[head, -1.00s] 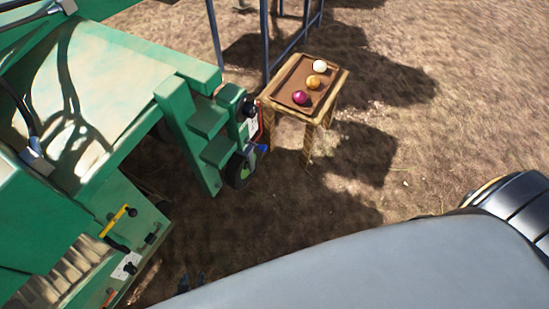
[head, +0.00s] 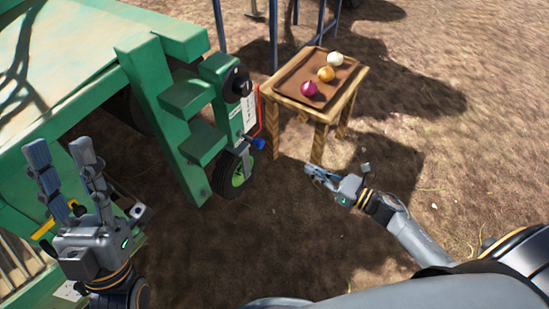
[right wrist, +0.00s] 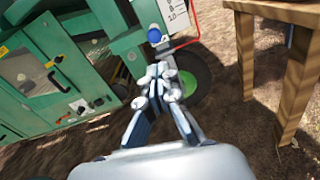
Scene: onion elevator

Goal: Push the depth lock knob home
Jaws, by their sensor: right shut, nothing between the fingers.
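A blue knob (head: 259,143) sticks out on a short stem beside the small wheel of the green machine; it looks like the depth lock knob. In the right wrist view the blue knob (right wrist: 154,35) lies just beyond my fingertips, below a white number scale (right wrist: 176,12). How far in it sits I cannot tell. My right gripper (head: 312,171) is shut and empty, to the right of and below the knob in the head view, apart from it. My left gripper (head: 62,153) is open and empty at the left, fingers up, in front of the machine.
The depth wheel (head: 236,174) with a green hub sits below the knob. A black round handle (head: 238,85) and a red bent rod (head: 260,112) are above it. A wooden table (head: 352,90) with several onions stands to the right. Bare ground lies between.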

